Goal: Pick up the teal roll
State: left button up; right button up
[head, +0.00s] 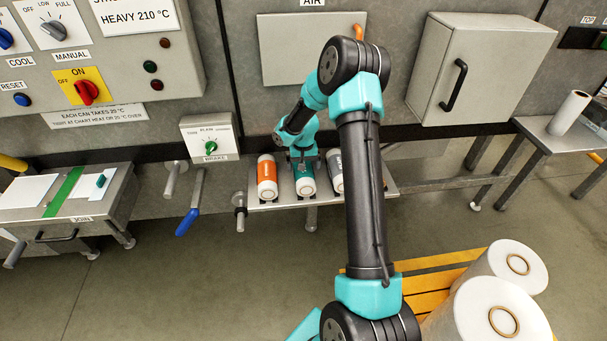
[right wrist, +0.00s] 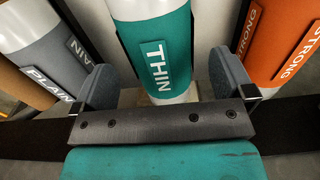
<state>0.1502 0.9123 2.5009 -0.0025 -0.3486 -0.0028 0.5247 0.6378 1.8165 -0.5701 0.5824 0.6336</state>
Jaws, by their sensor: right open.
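The teal roll (head: 304,184) stands on a small metal shelf (head: 384,182) between an orange roll (head: 267,178) and a grey roll (head: 335,172). In the right wrist view the teal roll (right wrist: 158,50) is labelled THIN and has white ends. My right gripper (head: 304,158) is at the teal roll from behind and above. Its two fingers (right wrist: 163,82) are apart, one on each side of the teal roll, with visible gaps. The orange roll (right wrist: 275,45) reads STRONG, and the grey roll (right wrist: 50,60) reads PLAIN. My left gripper is not in view.
A brake box (head: 210,140) and a blue-handled lever (head: 188,221) are left of the shelf. A join table (head: 75,215) stands farther left. Large white rolls (head: 495,315) rest on a yellow slatted pallet (head: 425,285) at lower right. A grey cabinet (head: 480,68) hangs on the wall.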

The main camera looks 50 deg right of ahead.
jog(key=shift+f, duration=0.1)
jog(key=shift+s+f, duration=0.15)
jog(key=shift+f, duration=2.35)
jog(key=shift+c, duration=0.4)
jog(key=c, duration=1.1)
